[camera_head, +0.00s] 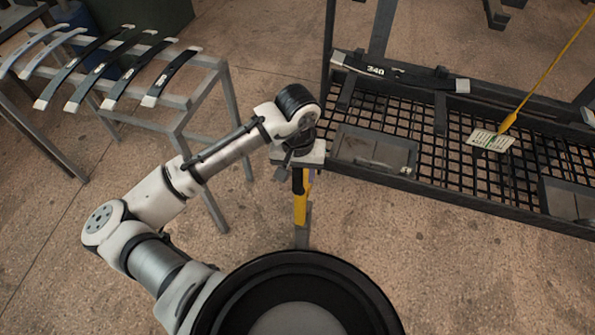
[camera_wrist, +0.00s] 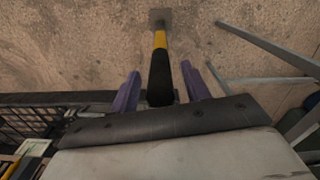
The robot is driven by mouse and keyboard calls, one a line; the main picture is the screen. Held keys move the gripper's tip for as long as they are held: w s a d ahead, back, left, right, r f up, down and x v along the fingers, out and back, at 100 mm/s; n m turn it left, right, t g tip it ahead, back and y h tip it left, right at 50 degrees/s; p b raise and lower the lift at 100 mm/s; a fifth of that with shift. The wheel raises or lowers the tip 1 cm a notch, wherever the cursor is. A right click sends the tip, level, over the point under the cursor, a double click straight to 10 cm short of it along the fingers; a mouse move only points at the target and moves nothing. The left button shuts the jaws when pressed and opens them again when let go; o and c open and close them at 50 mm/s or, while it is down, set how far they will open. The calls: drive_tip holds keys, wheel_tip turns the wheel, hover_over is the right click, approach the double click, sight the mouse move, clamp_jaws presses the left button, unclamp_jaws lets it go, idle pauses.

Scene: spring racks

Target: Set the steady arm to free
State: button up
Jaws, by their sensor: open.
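A post-like arm with a yellow band and a black grip, which may be the steady arm, stands below my gripper (camera_head: 299,172). Its yellow part (camera_head: 300,208) shows in the head view, with a grey foot below it on the floor. In the wrist view its black grip (camera_wrist: 160,72) lies between the two purple fingers of my gripper (camera_wrist: 161,88). The fingers are open, with a gap on each side of the grip. I see no marking for free.
A black mesh rack (camera_head: 425,160) with grey trays and a 340 label is close on the right. A yellow rod (camera_head: 545,75) with a tag (camera_head: 490,140) leans over it. A grey stand (camera_head: 190,100) with several leaf springs is at the left. Floor between is clear.

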drive_tip(key=shift+f, duration=0.3)
clamp_jaws()
drive_tip(key=shift+a, duration=0.1)
idle(0.4)
